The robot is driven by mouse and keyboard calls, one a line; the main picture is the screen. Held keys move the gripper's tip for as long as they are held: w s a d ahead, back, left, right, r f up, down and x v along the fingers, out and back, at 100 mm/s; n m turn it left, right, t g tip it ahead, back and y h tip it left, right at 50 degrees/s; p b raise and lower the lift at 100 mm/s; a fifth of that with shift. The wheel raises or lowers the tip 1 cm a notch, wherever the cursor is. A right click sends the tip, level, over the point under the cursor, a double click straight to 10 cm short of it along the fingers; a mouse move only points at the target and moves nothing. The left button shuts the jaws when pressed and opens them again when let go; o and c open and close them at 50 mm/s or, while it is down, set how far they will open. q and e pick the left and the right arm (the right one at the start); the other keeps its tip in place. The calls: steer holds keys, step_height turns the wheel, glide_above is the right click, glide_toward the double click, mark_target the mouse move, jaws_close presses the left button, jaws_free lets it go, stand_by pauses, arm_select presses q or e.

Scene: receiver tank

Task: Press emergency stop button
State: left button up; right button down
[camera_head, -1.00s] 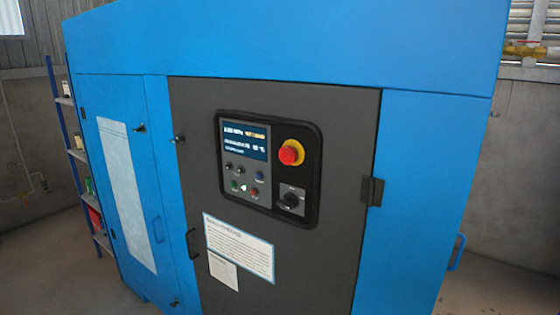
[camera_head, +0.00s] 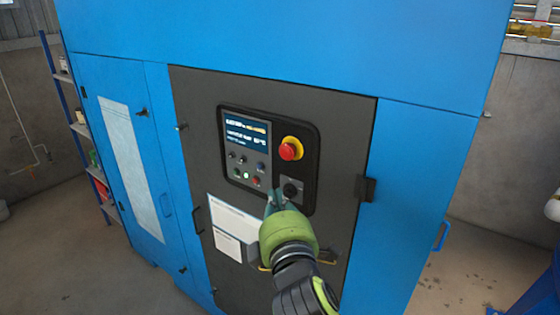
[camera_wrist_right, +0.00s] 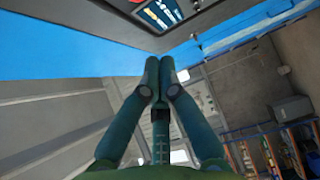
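The emergency stop button (camera_head: 290,149) is a red mushroom knob on a yellow collar. It sits at the upper right of the black control panel (camera_head: 311,163) on the machine's dark grey door. My right gripper (camera_head: 274,192) is in front of the panel's lower edge, below and a little left of the button, not covering it. In the right wrist view its two green fingers (camera_wrist_right: 159,62) meet at the tips, with nothing between them. That view shows part of the panel's screen at the top, but I cannot make out the button. My left gripper is not in view.
The panel also has a lit screen (camera_head: 245,137), small buttons, and a dark rotary knob (camera_head: 290,190) close to my right gripper. A white label (camera_head: 235,225) is on the door below. A door hinge (camera_head: 367,189) stands out on the right. Shelves (camera_head: 92,150) stand at the left.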

steer(key=shift+r, duration=0.1)
steer(key=p, duration=0.4)
glide_toward(284, 154)
steer(key=w+a, duration=0.4)
steer(key=a, duration=0.1)
steer(key=w+d, duration=0.1)
steer(key=w+d+p, duration=0.1)
steer(key=shift+w+d+f, duration=0.25)
steer(key=shift+w, duration=0.05)
steer(key=shift+w+d+p, duration=0.3)
steer(key=shift+w+d, duration=0.3)
steer(key=shift+w, duration=0.1)
steer(key=shift+s+r, duration=0.1)
steer(key=shift+r, duration=0.05)
